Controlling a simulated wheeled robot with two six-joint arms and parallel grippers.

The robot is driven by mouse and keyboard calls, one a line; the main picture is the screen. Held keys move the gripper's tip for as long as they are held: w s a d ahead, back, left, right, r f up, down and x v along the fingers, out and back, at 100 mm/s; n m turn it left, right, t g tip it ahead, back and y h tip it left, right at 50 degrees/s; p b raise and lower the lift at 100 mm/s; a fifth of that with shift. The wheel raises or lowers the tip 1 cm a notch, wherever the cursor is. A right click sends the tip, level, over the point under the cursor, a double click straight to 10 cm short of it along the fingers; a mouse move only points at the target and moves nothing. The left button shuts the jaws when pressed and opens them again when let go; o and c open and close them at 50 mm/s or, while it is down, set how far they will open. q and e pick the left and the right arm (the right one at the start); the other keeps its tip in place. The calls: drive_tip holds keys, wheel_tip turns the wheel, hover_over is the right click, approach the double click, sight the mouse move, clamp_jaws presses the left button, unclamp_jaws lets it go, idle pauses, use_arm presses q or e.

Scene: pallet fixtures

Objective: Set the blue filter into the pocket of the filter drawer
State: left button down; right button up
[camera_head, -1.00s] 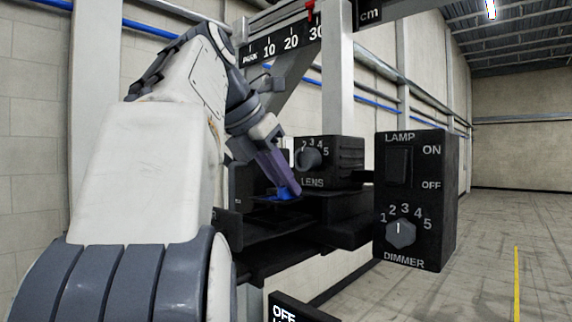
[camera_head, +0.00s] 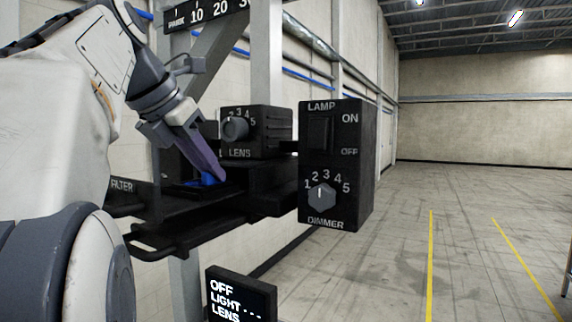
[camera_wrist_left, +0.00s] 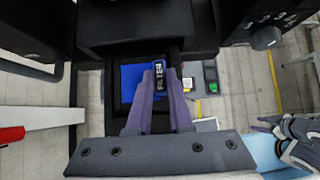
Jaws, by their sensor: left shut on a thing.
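The blue filter (camera_head: 208,180) is a small flat blue plate, partly hidden by the fingers. In the left wrist view its blue face (camera_wrist_left: 131,82) lies over the dark drawer area, and its black tab marked FILTER stands between the fingers. My left gripper (camera_head: 217,176) is shut on that tab, pointing down. The black filter drawer (camera_head: 165,236) sticks out under the lens box, with a handle at its front and a FILTER label at left. The filter is at the drawer's pocket; I cannot tell whether it sits flat inside.
The lens box (camera_head: 262,132) with its knob stands just behind and above the drawer. The lamp and dimmer box (camera_head: 336,165) is to the right. A display (camera_head: 241,296) reading OFF is below. A pale column rises behind. Open floor lies to the right.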

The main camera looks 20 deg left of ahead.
use_arm(q)
drive_tip(key=shift+f+b, duration=0.3)
drive_tip(key=shift+f, duration=0.15)
drive_tip(key=c, duration=0.7)
unclamp_jaws()
drive_tip(key=shift+c, duration=0.2)
